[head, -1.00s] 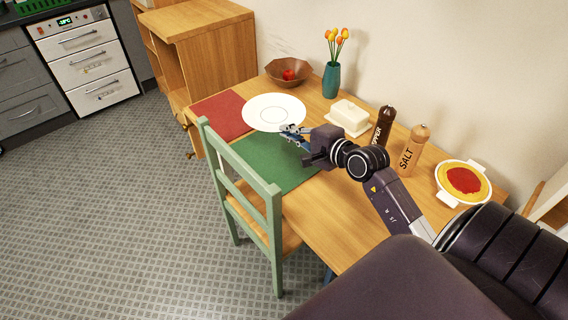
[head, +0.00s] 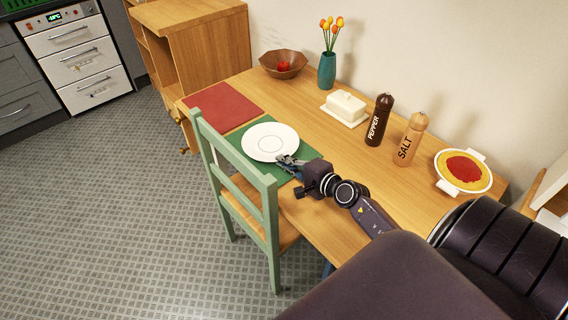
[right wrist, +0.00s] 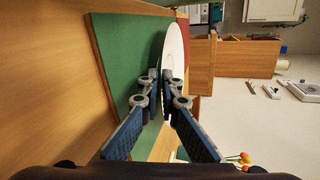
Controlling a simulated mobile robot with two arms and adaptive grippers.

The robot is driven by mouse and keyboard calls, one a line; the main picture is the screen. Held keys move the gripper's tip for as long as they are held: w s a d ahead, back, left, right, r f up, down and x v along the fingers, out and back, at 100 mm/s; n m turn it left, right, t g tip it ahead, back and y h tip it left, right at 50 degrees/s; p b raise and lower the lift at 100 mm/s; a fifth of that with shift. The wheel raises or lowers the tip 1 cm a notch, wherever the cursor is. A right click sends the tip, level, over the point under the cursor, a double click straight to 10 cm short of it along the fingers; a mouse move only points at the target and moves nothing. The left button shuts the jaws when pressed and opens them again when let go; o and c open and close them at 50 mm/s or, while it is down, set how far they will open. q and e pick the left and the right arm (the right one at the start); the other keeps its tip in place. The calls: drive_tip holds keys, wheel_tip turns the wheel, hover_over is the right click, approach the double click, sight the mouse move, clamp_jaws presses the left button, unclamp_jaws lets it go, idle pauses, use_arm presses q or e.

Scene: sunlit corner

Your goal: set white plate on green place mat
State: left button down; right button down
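The white plate (head: 270,142) is over the far part of the green place mat (head: 296,156) in the head view, hiding much of it. My right gripper (head: 284,160) is shut on the plate's near right rim. In the right wrist view the fingertips (right wrist: 161,76) meet at the rim of the plate (right wrist: 174,48), with the green mat (right wrist: 125,60) beside it. I cannot tell whether the plate touches the mat. My left gripper is not in view.
A red mat (head: 222,106) lies to the left. A wooden bowl (head: 283,64), tulip vase (head: 327,70), butter dish (head: 345,107), pepper mill (head: 379,120), salt mill (head: 411,139) and a white-handled dish (head: 463,172) stand along the wall side. A green chair (head: 240,190) stands at the table's front edge.

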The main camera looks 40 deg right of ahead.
drive_tip(key=shift+r, duration=0.15)
drive_tip(key=c, duration=2.4)
unclamp_jaws()
drive_tip(key=shift+f, duration=0.2)
drive_tip(key=shift+r, duration=0.25)
drive_tip(key=shift+s, duration=0.45)
drive_tip(key=b+v, duration=0.1)
drive_tip(key=v, duration=0.9)
drive_tip(key=shift+s+d+r, duration=0.1)
drive_tip(key=shift+s+r, duration=0.15)
drive_tip(key=shift+s, duration=0.3)
